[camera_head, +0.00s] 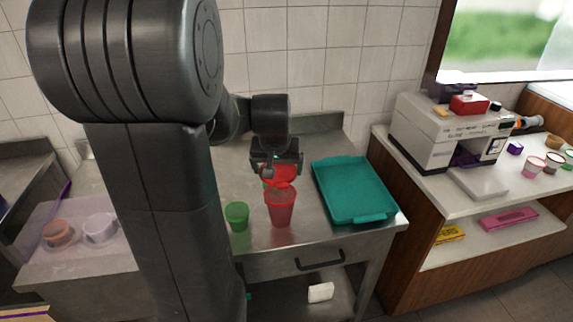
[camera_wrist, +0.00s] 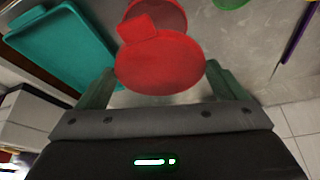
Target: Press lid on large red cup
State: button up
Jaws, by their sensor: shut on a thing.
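The large red cup (camera_head: 281,210) stands upright on the metal counter; its contents look brownish red. A round red lid (camera_head: 284,174) with a tab shows just above and behind the cup's rim, and it looks tilted. My gripper (camera_head: 276,167) is shut on the lid, behind the cup. In the wrist view the lid (camera_wrist: 160,68) sits between my two fingers (camera_wrist: 160,85) and covers part of the red cup (camera_wrist: 172,12). I cannot tell whether the lid touches the rim.
A small green cup (camera_head: 237,217) stands left of the red cup. A teal tray (camera_head: 384,214) lies to the right. Two bowls (camera_head: 58,233) (camera_head: 100,226) sit far left. A white machine (camera_head: 430,133) and several cups are on the right counter. My arm hides part of the counter.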

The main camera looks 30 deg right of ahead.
jog(key=shift+s+d, duration=0.25)
jog(key=shift+s, duration=0.05)
jog(key=shift+w+a+f+b, duration=0.1)
jog(key=shift+f+b, duration=0.35)
jog(key=shift+f, duration=0.1)
jog(key=shift+f+b, duration=2)
jog(key=shift+f, duration=0.6)
jog(key=shift+f+b, duration=0.45)
jog(key=shift+b, duration=0.05)
jog(key=o, duration=0.7)
jog(key=shift+r, duration=0.15)
